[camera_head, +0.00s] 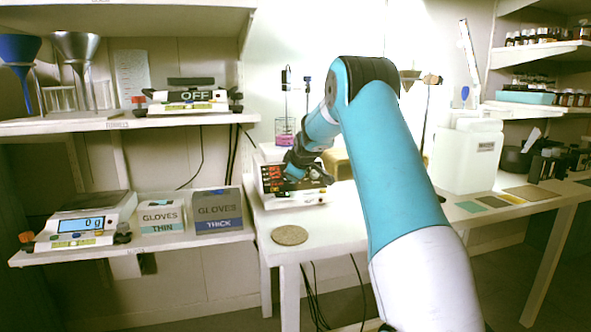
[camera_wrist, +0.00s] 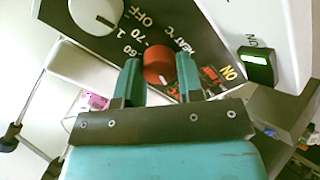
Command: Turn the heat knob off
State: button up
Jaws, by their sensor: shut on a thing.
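The hotplate stirrer (camera_head: 292,198) stands on the white bench with red lit digits on its dark front panel. In the wrist view its panel carries a red heat knob (camera_wrist: 157,65) beside the "HEAT °C" label, with printed numbers around it. A small pale mark shows at the knob's lower edge. My gripper (camera_wrist: 160,76) is shut on the red knob, one finger on each side. In the head view my gripper (camera_head: 305,168) is at the panel and hides the knobs partly. A larger white knob (camera_wrist: 96,12) is at the upper left of the wrist view.
A green-lit switch (camera_wrist: 257,64) is right of the knob. A beaker of pink liquid (camera_head: 285,133) stands behind the panel. A round disc (camera_head: 289,235) lies on the bench front. A white waste container (camera_head: 468,160) stands to the right. Shelves with glove boxes (camera_head: 217,211) are left.

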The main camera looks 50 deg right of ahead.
jog(key=n+p, duration=0.1)
jog(key=n, duration=0.5)
jog(key=shift+n, duration=0.4)
dwell(0.3)
jog(key=o, duration=0.9)
jog(key=shift+s+a, duration=0.1)
jog(key=p+v, duration=0.2)
jog(key=v, duration=1.5)
jog(key=shift+s+a, duration=0.1)
jog(key=shift+a, duration=0.05)
